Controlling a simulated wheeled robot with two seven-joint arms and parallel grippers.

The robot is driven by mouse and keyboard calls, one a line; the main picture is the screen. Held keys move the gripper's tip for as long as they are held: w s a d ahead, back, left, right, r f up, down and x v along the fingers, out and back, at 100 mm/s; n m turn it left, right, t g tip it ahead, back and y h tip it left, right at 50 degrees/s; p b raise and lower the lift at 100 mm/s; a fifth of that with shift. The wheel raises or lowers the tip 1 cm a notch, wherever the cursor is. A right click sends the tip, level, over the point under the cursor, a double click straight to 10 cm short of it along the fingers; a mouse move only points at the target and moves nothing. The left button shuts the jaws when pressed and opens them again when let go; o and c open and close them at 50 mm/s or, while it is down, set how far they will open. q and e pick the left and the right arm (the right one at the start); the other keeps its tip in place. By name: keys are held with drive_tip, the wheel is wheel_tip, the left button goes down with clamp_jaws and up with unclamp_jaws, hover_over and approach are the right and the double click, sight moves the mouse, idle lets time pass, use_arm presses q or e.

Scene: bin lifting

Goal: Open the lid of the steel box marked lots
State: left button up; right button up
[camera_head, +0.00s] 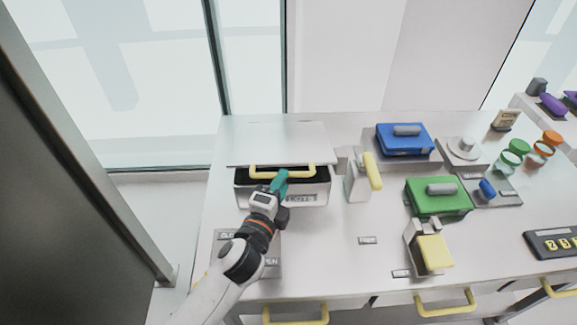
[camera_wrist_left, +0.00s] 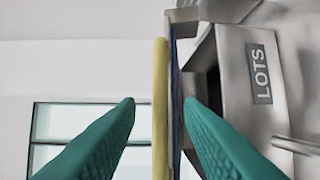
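The steel box (camera_head: 310,198) marked LOTS stands at the left of the table. Its lid (camera_head: 280,140) is raised at the front, and a dark gap shows beneath it. A yellow handle (camera_head: 296,173) runs along the lid's front edge. My left gripper (camera_head: 280,181) is at the front of the box, by the handle. In the left wrist view its teal fingers (camera_wrist_left: 160,102) are apart, with the yellow handle (camera_wrist_left: 160,70) and the lid's edge showing between them. The LOTS label (camera_wrist_left: 260,75) is to their right. I cannot tell whether a finger touches the handle. My right gripper is not seen.
A plate with CLOSE and OPEN labels (camera_head: 272,262) lies partly under my left arm. A white-and-yellow device (camera_head: 357,182) stands close right of the box. Blue (camera_head: 393,145) and green (camera_head: 425,204) cases stand further right. Glass panels rise behind the table.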

sight(287, 152)
use_arm(q)
drive_tip(key=shift+p+x, duration=0.3)
drive_tip(key=shift+x, duration=2.45)
clamp_jaws()
